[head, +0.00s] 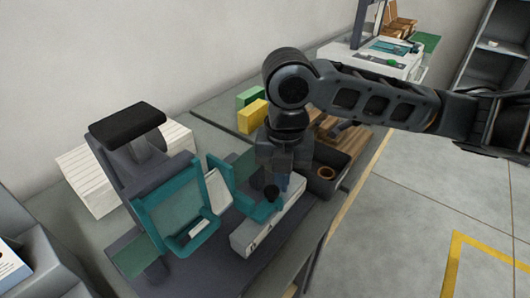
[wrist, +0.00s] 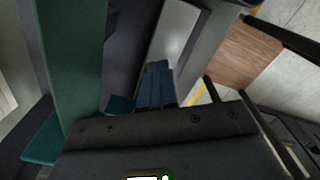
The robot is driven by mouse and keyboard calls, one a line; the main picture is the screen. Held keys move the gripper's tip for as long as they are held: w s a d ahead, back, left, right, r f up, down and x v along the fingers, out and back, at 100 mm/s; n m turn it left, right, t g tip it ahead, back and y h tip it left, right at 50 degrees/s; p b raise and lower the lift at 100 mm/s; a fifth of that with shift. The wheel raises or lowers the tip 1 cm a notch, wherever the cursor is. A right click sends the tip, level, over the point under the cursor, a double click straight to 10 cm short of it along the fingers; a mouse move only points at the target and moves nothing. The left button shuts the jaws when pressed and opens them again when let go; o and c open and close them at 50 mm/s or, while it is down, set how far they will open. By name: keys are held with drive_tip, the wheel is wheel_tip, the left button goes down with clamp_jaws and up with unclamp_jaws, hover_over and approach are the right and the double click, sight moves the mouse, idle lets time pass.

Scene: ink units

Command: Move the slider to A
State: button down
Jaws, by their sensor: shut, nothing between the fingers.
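A light grey slider box (head: 262,233) lies at the front of the machine, with small dark marks on its near side face that are too small to read for sure. A teal piece with a dark round knob (head: 271,192) sits against the box's left side; it looks like the slider. My gripper (head: 284,184) points down over the box, just right of the knob. I cannot tell whether they touch. In the wrist view its blue-grey fingers (wrist: 156,85) are together and empty, in front of a pale surface (wrist: 173,40). The knob is not clear there.
The machine has teal frames (head: 167,222) and a black-topped head (head: 127,122) to the left. A dark tray (head: 343,175) with a brown ring (head: 326,173) is close on the right. Yellow (head: 252,116) and green (head: 250,96) blocks stand behind. Open floor lies at right.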

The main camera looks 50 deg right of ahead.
sight(273, 188)
drive_tip(key=shift+a, duration=1.6)
drive_tip(key=shift+d, duration=0.65)
wheel_tip(273, 188, up, 7)
drive_tip(key=p, duration=0.5)
